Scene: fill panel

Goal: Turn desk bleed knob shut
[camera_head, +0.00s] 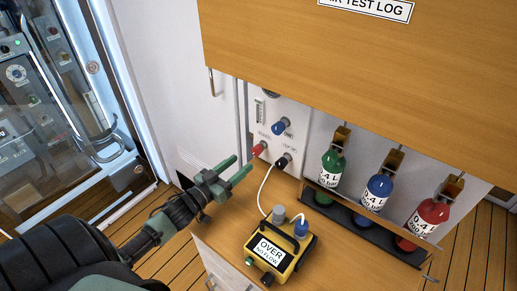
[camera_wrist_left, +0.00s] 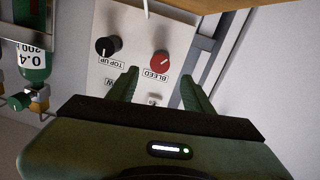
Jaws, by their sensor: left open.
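The red bleed knob (camera_head: 259,149) sits on the white panel under the wooden cabinet. In the left wrist view the red knob (camera_wrist_left: 161,62) shows a pointer line, above its BLEED label, which appears upside down. My left gripper (camera_head: 241,165) is open and empty, pointing toward the panel just short of the red knob. In the left wrist view, its two green fingers (camera_wrist_left: 159,80) stand apart, with the red knob beyond their tips, roughly between them. My right gripper is not in view.
A black TOP UP knob (camera_head: 283,160) with a white hose and a blue knob (camera_head: 281,126) are near the red knob. A yellow meter reading OVER, NO FLOW (camera_head: 271,250) stands on the desk (camera_head: 228,236). Green, blue and red bottles (camera_head: 378,189) stand in a rack at right.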

